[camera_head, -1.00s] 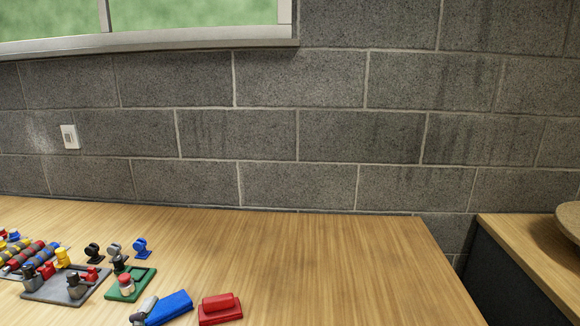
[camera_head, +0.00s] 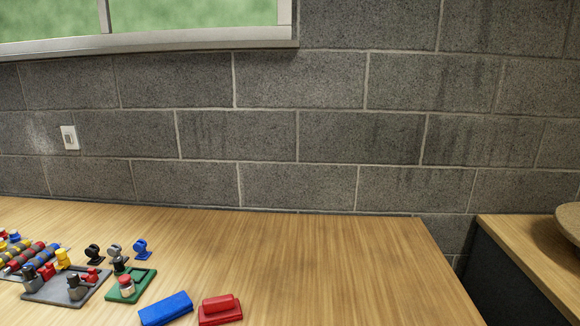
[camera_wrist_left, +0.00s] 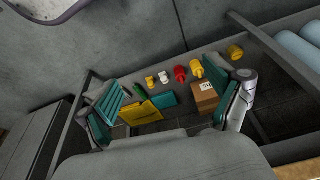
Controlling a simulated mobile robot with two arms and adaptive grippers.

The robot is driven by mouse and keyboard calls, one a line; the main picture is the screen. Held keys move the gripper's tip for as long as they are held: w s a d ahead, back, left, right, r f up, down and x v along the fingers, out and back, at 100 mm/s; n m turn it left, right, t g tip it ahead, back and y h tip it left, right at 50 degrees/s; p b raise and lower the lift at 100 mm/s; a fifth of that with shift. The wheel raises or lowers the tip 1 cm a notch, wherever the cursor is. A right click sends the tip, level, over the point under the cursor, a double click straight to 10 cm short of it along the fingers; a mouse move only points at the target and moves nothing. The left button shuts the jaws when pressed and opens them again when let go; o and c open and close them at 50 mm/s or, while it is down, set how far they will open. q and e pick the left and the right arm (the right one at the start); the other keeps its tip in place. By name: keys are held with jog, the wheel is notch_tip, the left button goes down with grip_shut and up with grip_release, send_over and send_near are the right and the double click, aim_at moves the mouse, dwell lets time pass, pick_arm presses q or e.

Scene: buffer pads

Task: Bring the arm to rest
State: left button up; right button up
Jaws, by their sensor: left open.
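My left gripper (camera_wrist_left: 170,100) shows only in the left wrist view. Its two fingers with teal pads are spread wide apart, and nothing is held between them. No gripper or arm shows in the head view. A blue buffer pad (camera_head: 166,309) lies on the wooden table (camera_head: 330,265), with a red pad (camera_head: 220,309) to its right. Nothing touches either one. My right gripper is in neither view.
A green tray (camera_head: 131,285) and a grey tray (camera_head: 66,289) with small parts stand at left. Behind the fingers, a brown box (camera_wrist_left: 205,97) and several coloured items sit on a grey surface. The table's middle and right are clear.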

pick_arm(q)
jog(key=s+a+f+g+p, duration=0.1)
jog(key=s+f, duration=0.4)
jog(key=f, duration=0.8)
jog(key=s+f+g+p, duration=0.1)
jog(key=s+f, duration=0.3)
jog(key=f, duration=0.9)
jog(key=s+a+f, duration=0.2)
jog(key=s+f, duration=0.3)
jog(key=s, duration=0.5)
jog(key=shift+s+f+p, duration=0.2)
jog(key=shift+f+p, duration=0.1)
jog(key=shift+f, duration=0.1)
jog(key=shift+a, duration=0.1)
